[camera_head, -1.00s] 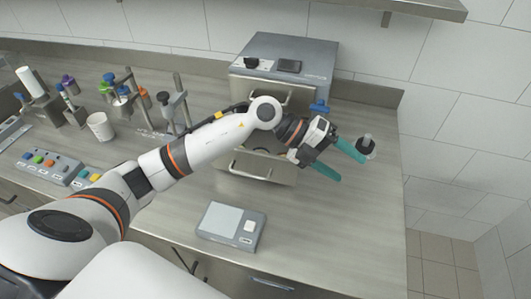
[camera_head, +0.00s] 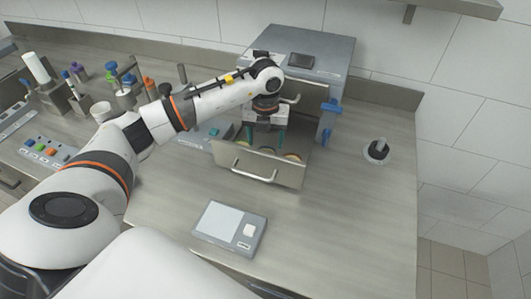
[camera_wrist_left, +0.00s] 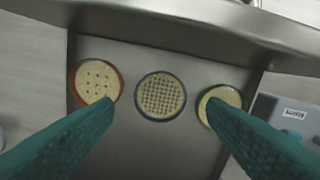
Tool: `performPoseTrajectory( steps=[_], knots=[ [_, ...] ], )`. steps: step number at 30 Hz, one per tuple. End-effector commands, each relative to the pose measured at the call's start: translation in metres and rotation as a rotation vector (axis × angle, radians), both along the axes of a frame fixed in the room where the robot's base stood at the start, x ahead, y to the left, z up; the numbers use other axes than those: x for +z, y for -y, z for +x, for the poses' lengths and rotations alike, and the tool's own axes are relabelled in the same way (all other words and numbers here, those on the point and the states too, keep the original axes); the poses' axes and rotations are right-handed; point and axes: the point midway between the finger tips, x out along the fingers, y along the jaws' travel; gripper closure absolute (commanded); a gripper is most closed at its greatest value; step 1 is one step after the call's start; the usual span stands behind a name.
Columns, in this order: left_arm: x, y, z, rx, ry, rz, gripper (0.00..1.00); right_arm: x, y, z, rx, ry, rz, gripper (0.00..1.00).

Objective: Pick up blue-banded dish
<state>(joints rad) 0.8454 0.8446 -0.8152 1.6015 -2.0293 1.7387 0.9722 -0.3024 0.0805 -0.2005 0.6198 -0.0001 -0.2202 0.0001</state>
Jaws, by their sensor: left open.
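Three round dishes with pale, patterned contents lie in a row in an open drawer (camera_head: 285,176). In the left wrist view, the blue-banded dish (camera_wrist_left: 161,96) is in the middle and has a fine dotted grid. A red-orange-banded dish (camera_wrist_left: 97,82) is left of it and a green-banded dish (camera_wrist_left: 219,99) is right of it. My left gripper (camera_head: 265,139) is open and empty above the drawer, its teal fingers pointing down. In the left wrist view its fingers lie either side of the blue-banded dish, overlapping part of the green one. My right gripper is out of view.
The drawer belongs to a grey cabinet (camera_head: 315,45) with blue clips on its side. A black-knobbed object (camera_head: 377,150) stands to the right. A flat device (camera_head: 229,225) lies in front. Racks and a button panel (camera_head: 45,148) fill the left. The right counter is mostly clear.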

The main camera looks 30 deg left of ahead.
Motion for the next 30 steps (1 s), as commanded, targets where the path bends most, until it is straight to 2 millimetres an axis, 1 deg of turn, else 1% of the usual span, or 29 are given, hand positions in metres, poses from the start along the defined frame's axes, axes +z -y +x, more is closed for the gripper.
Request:
performPoseTrajectory(
  steps=[5,9,12,15,21,22,27,28,30],
  knots=[
    [-0.013,-0.001,0.000,0.000,-0.004,-0.002,0.34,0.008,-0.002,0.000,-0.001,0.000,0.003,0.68],
    [-0.035,-0.003,0.001,0.000,-0.005,-0.001,0.34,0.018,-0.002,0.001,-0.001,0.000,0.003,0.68],
    [-0.049,-0.002,0.001,-0.001,-0.002,-0.002,0.34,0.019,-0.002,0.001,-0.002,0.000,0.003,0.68],
    [-0.055,-0.002,0.002,-0.001,0.000,-0.001,0.34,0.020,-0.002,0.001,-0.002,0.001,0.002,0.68],
    [-0.056,-0.003,0.002,-0.002,0.001,-0.002,0.34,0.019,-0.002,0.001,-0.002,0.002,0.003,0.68],
    [-0.056,-0.003,0.002,-0.002,0.001,-0.002,0.35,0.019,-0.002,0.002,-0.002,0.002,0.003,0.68],
    [-0.056,-0.002,0.002,-0.002,0.001,-0.002,0.63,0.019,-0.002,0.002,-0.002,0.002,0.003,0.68],
    [-0.056,-0.002,0.002,-0.002,0.001,-0.002,0.67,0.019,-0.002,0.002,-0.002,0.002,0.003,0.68],
    [-0.055,-0.003,0.002,-0.001,0.001,-0.002,0.67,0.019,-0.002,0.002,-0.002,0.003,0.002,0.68]
  ],
)
